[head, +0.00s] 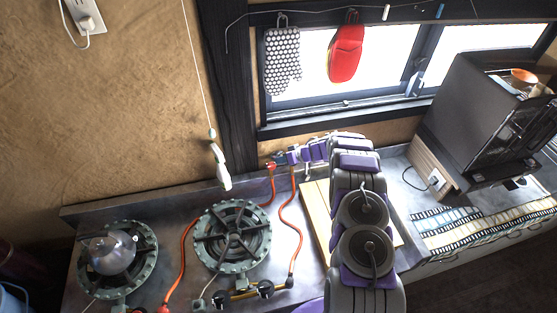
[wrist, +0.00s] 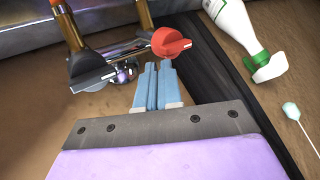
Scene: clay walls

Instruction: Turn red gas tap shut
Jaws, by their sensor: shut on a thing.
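The red gas tap (wrist: 171,43) has a rounded red knob with a pale mark, and sits on a metal pipe fitting in the wrist view. In the head view it is a small red spot (head: 271,167) at the wall behind the burners. My gripper (wrist: 157,66) has its two blue fingers close together, with their tips at the knob's lower edge. They are shut on the red tap, though the exact contact is partly hidden. In the head view my gripper (head: 279,159) is small beside the tap.
A black-handled tap (wrist: 95,76) sits left of the red one. A white bottle with green trim (wrist: 240,35) is close on the right, near a hanging pull (wrist: 290,110). Below are a burner (head: 232,236), another with a glass flask (head: 110,251), and orange hoses (head: 184,250).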

